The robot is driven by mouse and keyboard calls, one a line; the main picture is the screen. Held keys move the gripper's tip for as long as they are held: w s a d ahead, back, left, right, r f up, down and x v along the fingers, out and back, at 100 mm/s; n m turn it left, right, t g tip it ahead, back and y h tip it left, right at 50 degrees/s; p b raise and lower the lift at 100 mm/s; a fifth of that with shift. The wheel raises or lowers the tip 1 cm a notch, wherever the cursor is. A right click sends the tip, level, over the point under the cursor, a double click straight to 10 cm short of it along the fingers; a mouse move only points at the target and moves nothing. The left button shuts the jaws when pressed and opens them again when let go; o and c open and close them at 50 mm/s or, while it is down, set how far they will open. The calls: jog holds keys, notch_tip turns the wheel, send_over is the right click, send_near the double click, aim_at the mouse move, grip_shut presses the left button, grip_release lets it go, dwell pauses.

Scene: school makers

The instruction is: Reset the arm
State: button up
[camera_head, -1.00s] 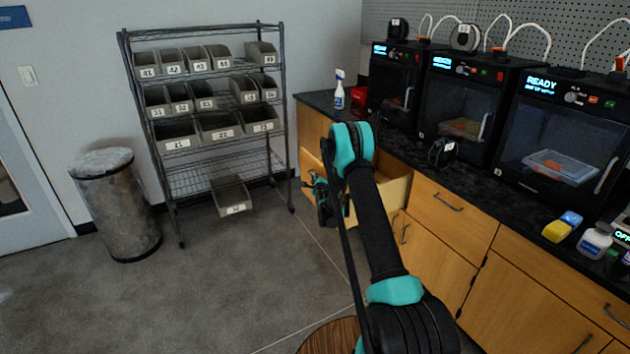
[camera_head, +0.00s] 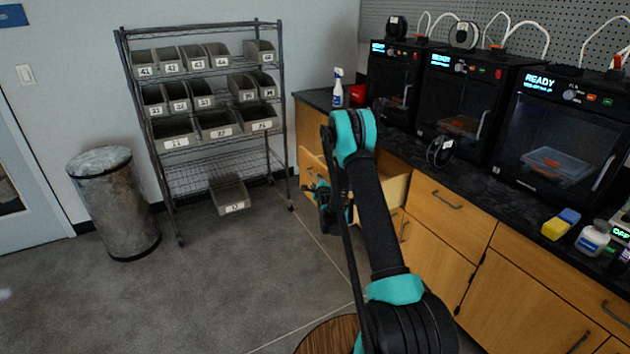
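My arm, black with teal joints, rises from the bottom of the head view and bends at a teal elbow in front of the counter. My gripper (camera_head: 328,207) hangs beyond the elbow, in front of the open drawer (camera_head: 397,187). It is dark, small and partly hidden by my own arm. I cannot tell whether its fingers are open or shut, or whether it touches the drawer.
Wooden cabinets under a black counter (camera_head: 398,148) run along the right. Several 3D printers (camera_head: 457,97) stand on it. A wire shelf (camera_head: 218,172) with grey bins and a bin (camera_head: 114,204) stand left. The floor (camera_head: 250,280) between is clear.

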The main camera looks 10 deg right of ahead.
jog(key=shift+s+r, duration=0.15)
jog(key=shift+s, duration=0.4)
jog(key=s+d+r+n+g, duration=0.25)
jog(key=s+r+n, duration=0.4)
jog(key=s, duration=0.55)
jog(key=s+d+r+n+g, duration=0.1)
jog(key=s+r+n+g, duration=0.3)
jog(key=s+r+n, duration=0.5)
jog(key=s+f+n+g, duration=0.1)
jog(key=s+n, duration=0.1)
jog(key=s, duration=1)
jog(key=s+d+f+n+g, duration=0.1)
jog(key=s+n+g, duration=0.1)
jog(key=s, duration=0.9)
jog(key=s+d+f+n+g+h, duration=0.1)
jog(key=s+n, duration=0.3)
jog(key=s, duration=0.8)
jog(key=shift+s+d+f+g, duration=0.15)
jog(key=shift+s+f+g, duration=0.15)
jog(key=shift+f+g, duration=0.2)
